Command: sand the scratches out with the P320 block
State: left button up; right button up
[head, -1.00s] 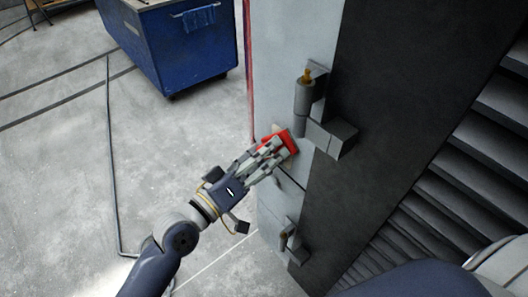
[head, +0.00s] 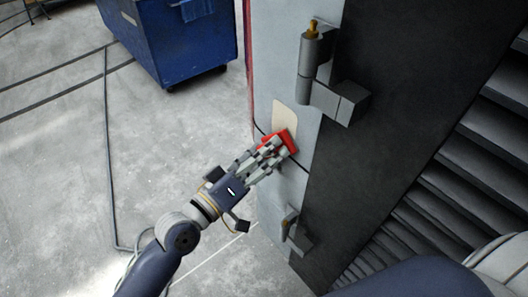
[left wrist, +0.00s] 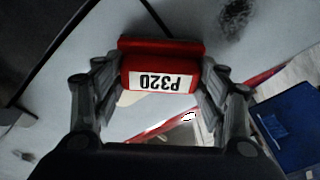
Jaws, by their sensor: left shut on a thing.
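My left gripper (head: 278,146) is shut on the red P320 block (head: 282,139), with fingers on both sides of it. The block is against or very close to the pale grey panel (head: 290,70); exact contact is hard to tell. In the left wrist view the block (left wrist: 160,72) shows its white P320 label upside down between the fingers. A cream patch (head: 284,114) lies on the panel just above the block. In the left wrist view dark fine marks (left wrist: 237,14) show at the top; I cannot tell if these are scratches. My right gripper is not in view.
A grey hinge (head: 318,65) juts from the panel above and right of the block. A smaller hinge-like fitting (head: 292,228) sits below. Dark louvres (head: 465,165) are at right. A blue cart (head: 180,45) stands behind on the floor; open floor lies at left.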

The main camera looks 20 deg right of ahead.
pick_arm(q)
jog(key=shift+a+f, duration=0.1)
jog(key=shift+f, duration=0.15)
notch_tip(320, 180, up, 6)
jog(key=p, duration=0.5)
jog(key=shift+w+f, duration=0.1)
notch_tip(320, 180, up, 6)
jog(key=p, duration=0.5)
jog(key=shift+f+p, duration=0.15)
jog(key=shift+p, duration=0.2)
jog(key=shift+f, duration=0.15)
notch_tip(320, 180, down, 11)
jog(key=b, duration=1)
jog(key=shift+f, duration=0.15)
